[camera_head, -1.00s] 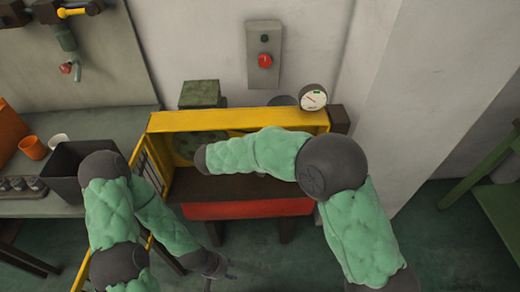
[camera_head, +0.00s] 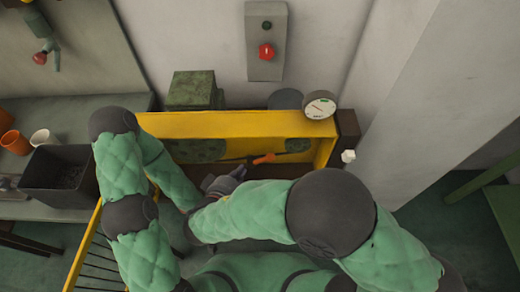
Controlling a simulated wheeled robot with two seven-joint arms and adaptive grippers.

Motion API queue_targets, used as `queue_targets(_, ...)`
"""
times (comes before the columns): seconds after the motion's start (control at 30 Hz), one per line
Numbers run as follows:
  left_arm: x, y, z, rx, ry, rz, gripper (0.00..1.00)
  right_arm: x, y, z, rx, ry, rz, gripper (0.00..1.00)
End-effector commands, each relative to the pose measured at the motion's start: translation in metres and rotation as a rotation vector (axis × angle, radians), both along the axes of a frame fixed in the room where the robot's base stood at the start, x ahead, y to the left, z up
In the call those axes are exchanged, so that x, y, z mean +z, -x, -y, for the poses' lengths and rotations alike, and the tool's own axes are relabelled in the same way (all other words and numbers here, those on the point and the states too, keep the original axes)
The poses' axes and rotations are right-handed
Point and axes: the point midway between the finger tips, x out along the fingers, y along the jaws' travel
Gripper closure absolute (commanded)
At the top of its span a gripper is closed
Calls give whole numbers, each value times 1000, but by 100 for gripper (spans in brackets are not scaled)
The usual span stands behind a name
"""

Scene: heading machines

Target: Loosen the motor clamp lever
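An orange-handled lever (camera_head: 264,159) with a dark rod shows inside the yellow machine housing (camera_head: 225,124); it looks like the clamp lever, but I cannot be sure. My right gripper (camera_head: 227,181) is dark and small in view, in the housing opening just left of and nearer than the orange handle. It appears apart from the handle, and I cannot tell whether its fingers are open. My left arm reaches down to the housing's left side; its gripper is hidden near my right wrist. The motor itself is not clearly visible.
A dark box with a white knob (camera_head: 348,156) is at the housing's right end. A round gauge (camera_head: 320,105) sits on top. A grey panel with a red knob (camera_head: 267,51) hangs on the wall. A black bin (camera_head: 60,176) and cups stand left. The yellow barred door (camera_head: 95,255) is swung open.

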Motion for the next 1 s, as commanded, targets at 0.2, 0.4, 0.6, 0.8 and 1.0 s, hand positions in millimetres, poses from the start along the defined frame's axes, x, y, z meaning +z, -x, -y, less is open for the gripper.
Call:
queue_targets(0.2, -3, 1, 0, 0, 0, -1, 60, -7, -8, 5, -11, -19, 11, 100)
queue_targets(0.4, -11, 1, 0, 0, 0, -1, 60, -24, -35, 16, -13, -16, 9, 100)
queue_targets(0.6, -19, 0, 0, 0, 0, -1, 60, -41, -67, 28, -12, -17, 9, 100)
queue_targets(0.8, -28, 0, 0, 0, 0, -1, 60, -61, -84, 42, -8, -14, 8, 100)
queue_targets(1.0, -32, 0, 0, 0, 0, -1, 60, -75, -88, 52, -8, -16, 9, 100)
